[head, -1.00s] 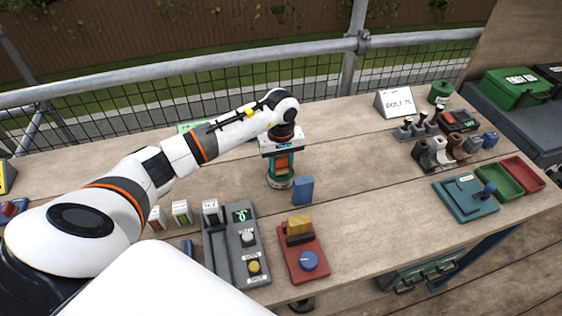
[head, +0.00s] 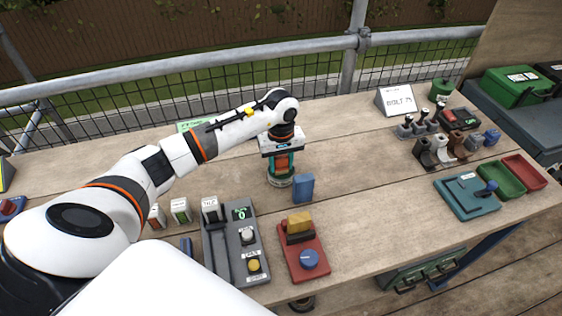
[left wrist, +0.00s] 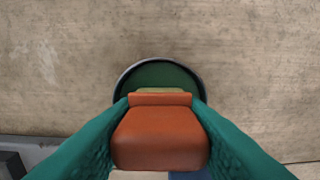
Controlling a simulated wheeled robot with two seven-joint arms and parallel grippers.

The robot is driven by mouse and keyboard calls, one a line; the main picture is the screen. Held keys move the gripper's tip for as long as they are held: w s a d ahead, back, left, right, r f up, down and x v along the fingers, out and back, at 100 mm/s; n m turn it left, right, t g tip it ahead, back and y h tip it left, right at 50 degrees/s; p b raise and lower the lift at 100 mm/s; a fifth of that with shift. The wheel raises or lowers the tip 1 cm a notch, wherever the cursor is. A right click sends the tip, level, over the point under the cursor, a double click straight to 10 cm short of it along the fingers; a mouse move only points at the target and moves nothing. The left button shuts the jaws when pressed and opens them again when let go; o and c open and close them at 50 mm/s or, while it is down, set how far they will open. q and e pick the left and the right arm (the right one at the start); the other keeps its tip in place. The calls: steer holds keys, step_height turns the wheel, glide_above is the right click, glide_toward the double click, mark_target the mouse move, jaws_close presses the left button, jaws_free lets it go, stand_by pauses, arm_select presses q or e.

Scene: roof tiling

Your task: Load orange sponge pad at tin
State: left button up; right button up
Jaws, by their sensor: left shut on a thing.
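My left gripper (head: 282,168) points down over the tin (head: 281,181), a short round can standing on the wooden bench. It is shut on the orange sponge pad (left wrist: 160,136), whose sides touch both teal fingers in the left wrist view. The pad also shows between the fingers in the head view (head: 283,163). In the left wrist view the tin's dark green inside and pale rim (left wrist: 158,66) show beyond the pad. A yellowish strip shows at the pad's far edge. How deep the pad sits relative to the rim cannot be told. My right gripper is not in view.
A blue block (head: 303,187) stands close to the right of the tin. A grey panel (head: 222,268) with buttons and a red base (head: 303,262) with a blue knob lie in front. Mugs, trays and a teal plate (head: 463,198) stand at right. The middle right of the bench is clear.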

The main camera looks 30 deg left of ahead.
mark_target(281, 157)
arm_select(q)
steer(key=shift+s+f+b, duration=0.1)
steer(key=shift+b, duration=0.2)
stand_by(1.3)
steer(key=shift+r+p, duration=0.5)
steer(key=shift+r, duration=0.35)
steer(key=shift+r+p, duration=1.35)
steer(key=shift+r, duration=1.35)
